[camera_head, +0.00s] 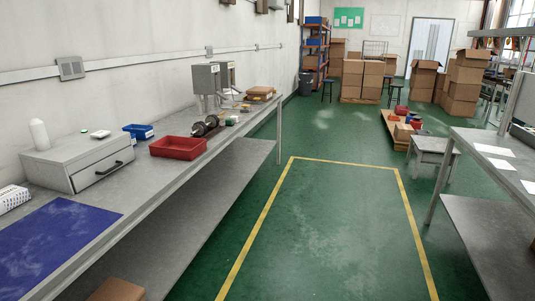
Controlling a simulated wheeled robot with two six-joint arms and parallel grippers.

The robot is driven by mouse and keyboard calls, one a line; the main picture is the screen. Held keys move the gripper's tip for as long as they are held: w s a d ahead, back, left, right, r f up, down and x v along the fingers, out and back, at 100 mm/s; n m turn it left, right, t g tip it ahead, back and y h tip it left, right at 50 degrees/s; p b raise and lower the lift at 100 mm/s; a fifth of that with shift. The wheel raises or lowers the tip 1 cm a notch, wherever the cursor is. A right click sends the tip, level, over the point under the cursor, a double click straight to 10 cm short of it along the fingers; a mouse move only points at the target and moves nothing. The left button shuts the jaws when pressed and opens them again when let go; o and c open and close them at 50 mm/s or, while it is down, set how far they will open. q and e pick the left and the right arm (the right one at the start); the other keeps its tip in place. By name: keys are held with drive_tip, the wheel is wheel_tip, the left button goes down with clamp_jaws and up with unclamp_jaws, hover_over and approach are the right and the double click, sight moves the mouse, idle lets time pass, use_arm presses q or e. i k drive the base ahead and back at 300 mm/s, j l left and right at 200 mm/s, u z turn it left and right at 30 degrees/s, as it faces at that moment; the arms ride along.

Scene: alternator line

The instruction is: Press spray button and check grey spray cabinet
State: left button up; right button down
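A grey cabinet (98,172) with a dark handle on its front stands on the long left bench. It looks shut, and its inside is hidden. A white bottle (39,135) stands at its back left. A small white piece (100,134) with a greenish tint lies by its back edge; I cannot tell whether it is a button. Farther along the bench are two grey upright boxes, a nearer one (206,79) and one behind it (228,74). No spray button can be made out for sure. Neither of my grippers is in view.
The left bench (225,160) also holds a red tray (178,148), a blue bin (138,130), a dark metal part (205,126) and a blue mat (55,240). A yellow-lined green floor area (335,230) is clear. Another table (480,170) stands right; cardboard boxes (362,80) stand behind.

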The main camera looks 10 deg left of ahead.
sight(101, 134)
drive_tip(key=i+u, duration=0.35)
drive_tip(key=u, duration=0.15)
drive_tip(key=i+l+u, duration=0.25)
drive_tip(key=u, duration=0.2)
drive_tip(key=i+l+u, duration=0.35)
drive_tip(key=u, duration=0.15)
drive_tip(key=i+l+u, duration=0.25)
drive_tip(key=l+u, duration=0.25)
drive_tip(key=i+l+u, duration=0.15)
drive_tip(key=l+u, duration=1.3)
